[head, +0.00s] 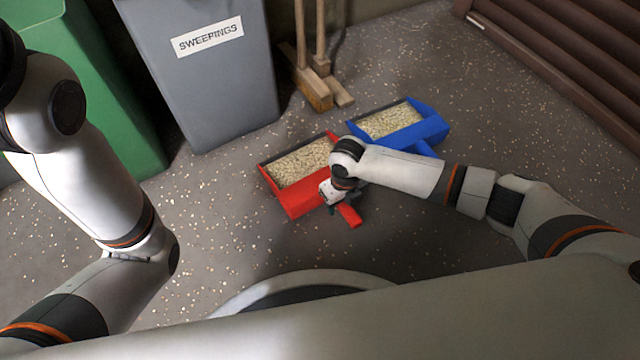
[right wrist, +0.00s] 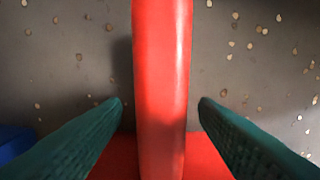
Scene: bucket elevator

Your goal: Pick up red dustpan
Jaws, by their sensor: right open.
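The red dustpan (head: 292,203) lies on the floor in the head view, filled with pale grain-like sweepings. Its red handle (head: 350,215) points toward the lower right. My right gripper (head: 334,205) is over the handle, close to the pan's front edge. In the right wrist view the handle (right wrist: 161,70) runs upright between the two green fingers of my right gripper (right wrist: 161,105). The fingers are open, with a gap on each side of the handle. My left arm shows at the left of the head view, but its gripper is out of view.
A blue dustpan (head: 425,130), also full, lies just right of the red one, under my right forearm. A grey bin (head: 215,90) labelled SWEEPINGS and a green bin (head: 85,100) stand behind at left. Brooms (head: 318,85) lean behind. Floor at right is clear.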

